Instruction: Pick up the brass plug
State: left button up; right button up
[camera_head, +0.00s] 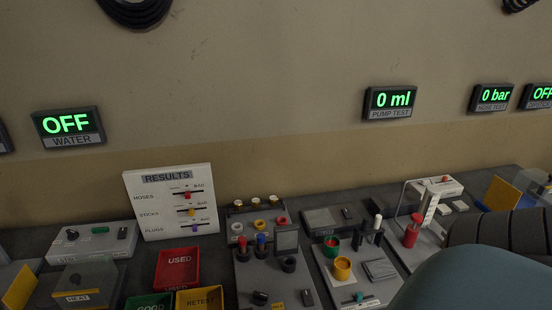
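Several small brass-coloured caps (256,202) stand in a row at the back of a grey rack (242,222). I cannot tell which of them is the brass plug, or whether they are plugs at all. White, yellow and red rings sit on the rack in front of them. Neither of my grippers shows in the head view.
A white RESULTS board (170,202) stands left of the rack. Red USED (178,268), yellow RETEST (200,299) and green GOOD (150,303) trays lie in front. A large rounded blue-grey shape (470,282) hides the bench at lower right.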

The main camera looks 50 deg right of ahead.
aim_at(274, 201)
jog(key=z, duration=1.5)
jog(key=l, duration=0.15)
jog(key=i+l+u, duration=0.15)
jog(key=l, duration=0.35)
jog(key=l+u, duration=0.15)
jog(key=l, duration=0.35)
jog(key=u, duration=1.3)
